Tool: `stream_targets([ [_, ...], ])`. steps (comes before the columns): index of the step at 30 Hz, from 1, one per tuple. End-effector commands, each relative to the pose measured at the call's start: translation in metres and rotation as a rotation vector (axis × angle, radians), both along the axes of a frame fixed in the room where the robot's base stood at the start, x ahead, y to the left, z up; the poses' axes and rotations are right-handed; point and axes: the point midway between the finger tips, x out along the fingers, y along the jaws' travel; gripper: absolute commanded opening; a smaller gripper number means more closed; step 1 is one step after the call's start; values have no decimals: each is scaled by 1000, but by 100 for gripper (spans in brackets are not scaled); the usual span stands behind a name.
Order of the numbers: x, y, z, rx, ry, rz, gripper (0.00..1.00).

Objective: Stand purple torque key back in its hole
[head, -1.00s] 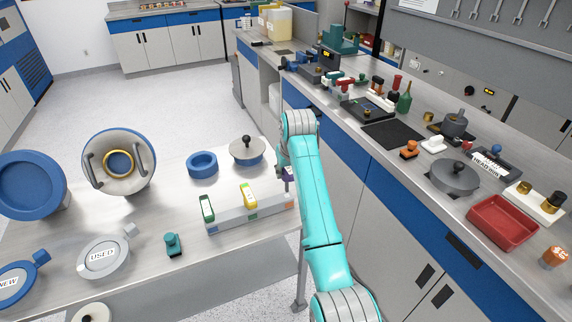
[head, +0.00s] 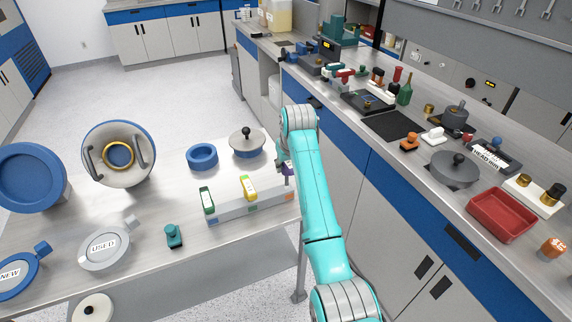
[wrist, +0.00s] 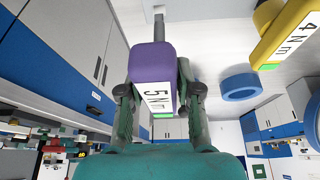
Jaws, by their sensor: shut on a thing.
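The purple torque key (head: 289,169), labelled 5 N m, is held in my gripper (head: 284,160) at the right end of the pale key rack (head: 238,212). In the wrist view the purple key (wrist: 152,66) sits between the two fingers of my gripper (wrist: 156,92), its grey shaft pointing to the picture's top. The shaft's far end meets a small pale square there; I cannot tell whether it is in a hole. The green key (head: 207,200) and the yellow key (head: 248,188) stand in the rack. The rack's hole for the purple key is hidden.
A lidded pot (head: 247,146) and a blue ring (head: 202,156) stand behind the rack on the table. A teal-handled piece (head: 174,236) stands to its left front. The bench (head: 400,170) to the right of my arm is crowded.

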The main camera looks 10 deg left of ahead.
Motion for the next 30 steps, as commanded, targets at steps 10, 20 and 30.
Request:
stream_targets([
  [10,0,0,-2,0,-1,0,0],
  [20,0,0,-11,0,-1,0,0],
  [30,0,0,-20,0,-1,0,0],
])
